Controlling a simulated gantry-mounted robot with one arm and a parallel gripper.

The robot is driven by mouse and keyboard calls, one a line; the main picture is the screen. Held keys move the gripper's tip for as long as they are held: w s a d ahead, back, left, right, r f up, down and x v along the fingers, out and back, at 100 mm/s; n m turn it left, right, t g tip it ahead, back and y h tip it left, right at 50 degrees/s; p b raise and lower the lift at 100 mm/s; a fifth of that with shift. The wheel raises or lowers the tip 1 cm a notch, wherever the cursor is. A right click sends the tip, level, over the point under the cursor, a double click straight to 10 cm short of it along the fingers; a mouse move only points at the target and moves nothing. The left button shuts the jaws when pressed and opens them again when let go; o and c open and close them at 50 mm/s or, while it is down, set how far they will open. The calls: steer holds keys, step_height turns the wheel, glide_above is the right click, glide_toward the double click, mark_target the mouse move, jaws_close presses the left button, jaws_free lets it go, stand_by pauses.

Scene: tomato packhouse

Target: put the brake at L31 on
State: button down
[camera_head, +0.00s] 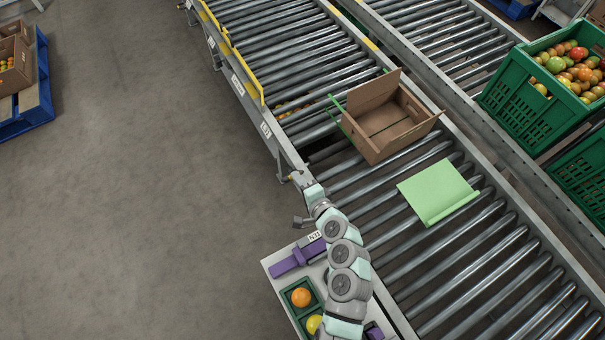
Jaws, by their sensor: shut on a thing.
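My gripper (302,179) is at the near side rail of the roller conveyor (290,158), at the left end of my arm. It is shut on a small part there, which appears to be the brake lever; the jaws hide most of it. The position of the brake cannot be told from this view.
An open cardboard box (383,132) and a light green sheet (437,191) lie on the rollers. A bench (272,262) with a purple tool (297,258) and fruit stands below. Green crates (516,92) stand right.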

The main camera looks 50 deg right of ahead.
steer(key=shift+s+a+f+b, duration=0.2)
steer(key=shift+s+f, duration=0.15)
steer(key=shift+f, duration=0.2)
steer(key=shift+s+a+f+b, duration=0.2)
steer(key=shift+s+f, duration=0.15)
steer(key=shift+f, duration=0.15)
steer(key=shift+a+f, duration=0.15)
steer(key=shift+f, duration=0.15)
steer(key=c, duration=1.5)
jaws_free()
steer(key=shift+r, duration=0.1)
steer(key=shift+d+r, duration=0.15)
steer(key=shift+d, duration=0.05)
steer(key=shift+r, duration=0.25)
